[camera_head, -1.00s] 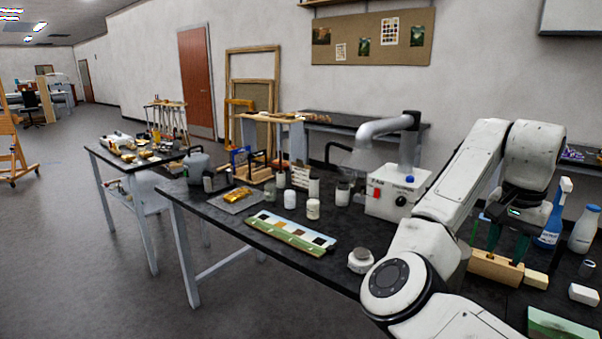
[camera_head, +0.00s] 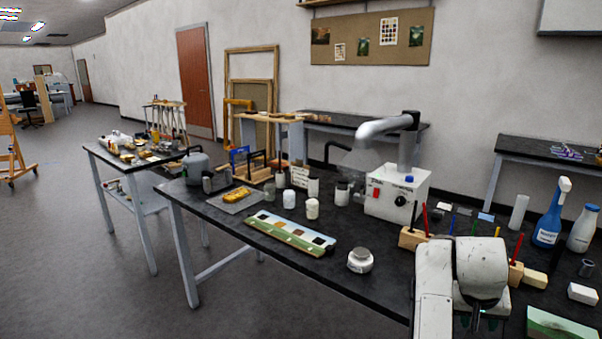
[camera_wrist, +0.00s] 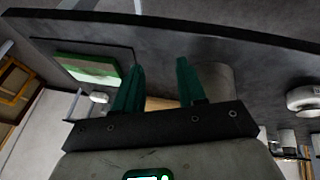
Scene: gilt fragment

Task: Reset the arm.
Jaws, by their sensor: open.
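My gripper shows in the wrist view (camera_wrist: 158,75) with its two green fingers apart. No object is clearly held between them. A tan wooden block (camera_wrist: 160,103) shows behind the gap between the fingers, partly hidden by the gripper's body. In the head view my white arm is folded at the lower right, above the near part of the dark table (camera_head: 235,225).
A wooden holder (camera_head: 412,238) with coloured sticks stands behind my arm. A blue spray bottle (camera_head: 549,215), a white bottle (camera_head: 582,230) and a green panel (camera_head: 560,325) are to the right.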

